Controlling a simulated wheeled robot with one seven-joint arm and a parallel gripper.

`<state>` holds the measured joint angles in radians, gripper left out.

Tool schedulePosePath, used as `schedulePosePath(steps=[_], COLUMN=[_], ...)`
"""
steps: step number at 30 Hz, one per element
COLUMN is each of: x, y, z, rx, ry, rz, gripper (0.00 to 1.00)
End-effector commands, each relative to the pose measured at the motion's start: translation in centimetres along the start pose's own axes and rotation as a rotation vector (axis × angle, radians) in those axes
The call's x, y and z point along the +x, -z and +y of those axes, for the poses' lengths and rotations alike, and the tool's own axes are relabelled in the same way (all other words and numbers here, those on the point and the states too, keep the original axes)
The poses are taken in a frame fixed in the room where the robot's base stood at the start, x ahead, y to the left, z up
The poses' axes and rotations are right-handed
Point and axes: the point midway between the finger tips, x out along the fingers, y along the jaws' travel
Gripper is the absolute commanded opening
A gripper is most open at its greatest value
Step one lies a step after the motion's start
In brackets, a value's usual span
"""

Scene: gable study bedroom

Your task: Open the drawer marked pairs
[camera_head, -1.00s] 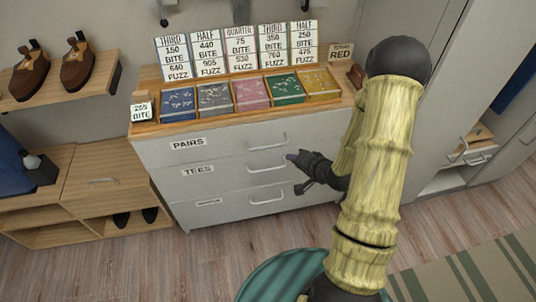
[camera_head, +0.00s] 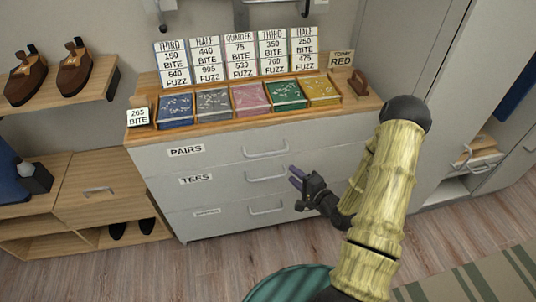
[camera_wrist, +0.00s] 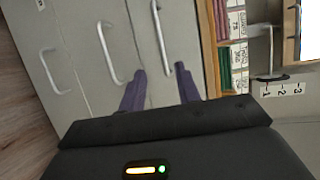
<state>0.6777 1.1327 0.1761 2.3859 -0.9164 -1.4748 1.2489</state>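The drawer marked PAIRS (camera_head: 215,156) is the top one of the grey chest and is shut. Its bar handle (camera_head: 265,150) is clear in the head view. My gripper (camera_head: 292,173) is open and empty, in front of the chest, right of and slightly below this handle. In the wrist view the two purple fingertips of my gripper (camera_wrist: 160,70) are apart. The PAIRS handle (camera_wrist: 160,35) runs up the picture from between them. I cannot tell whether a finger touches it.
The TEES drawer handle (camera_head: 266,175) and the lowest drawer handle (camera_head: 267,208) sit below, both drawers shut. A wooden tray (camera_head: 205,125) of coloured packs and price cards tops the chest. A green round surface (camera_head: 285,284) is in front. A wooden cabinet (camera_head: 100,190) stands left.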

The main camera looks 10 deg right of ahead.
Motion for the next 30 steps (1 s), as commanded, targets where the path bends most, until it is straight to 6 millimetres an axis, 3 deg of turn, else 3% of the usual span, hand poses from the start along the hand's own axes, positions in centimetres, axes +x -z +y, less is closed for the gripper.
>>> schedulePosePath(steps=[21, 30], x=[12.7, 15.5], y=[-0.1, -0.1], z=[-0.1, 0.0], rx=[-0.002, 0.0], ry=[0.001, 0.0], rz=[-0.002, -0.001], gripper=[0.33, 0.33])
